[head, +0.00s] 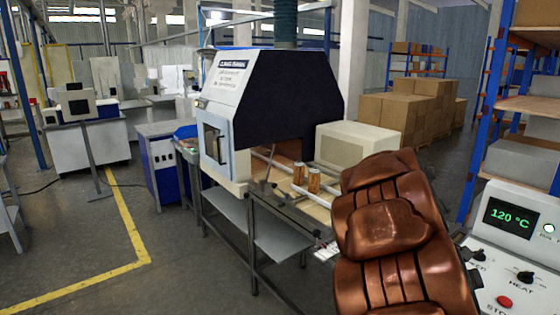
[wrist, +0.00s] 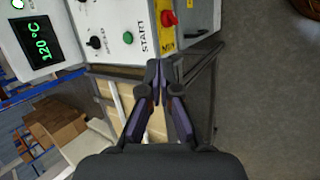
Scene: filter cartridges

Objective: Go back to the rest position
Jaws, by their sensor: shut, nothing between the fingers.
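My gripper (wrist: 161,82) is shut and empty in the wrist view, its two dark fingers brought together at the tips. It hangs in front of the control panel (wrist: 100,30), close to the panel's lower edge in that view. My gripper cannot be made out in the head view. Two small brown cylinders, which look like filter cartridges (head: 306,180), stand upright side by side on the bench by the machine, well apart from my gripper.
The panel, also at right in the head view (head: 510,245), reads 120 °C and has knobs and a red button. A dark-hooded machine (head: 290,90) stands on the bench. Cardboard boxes (head: 415,110) and blue racks lie behind. Open floor with a yellow line (head: 130,225) is at left.

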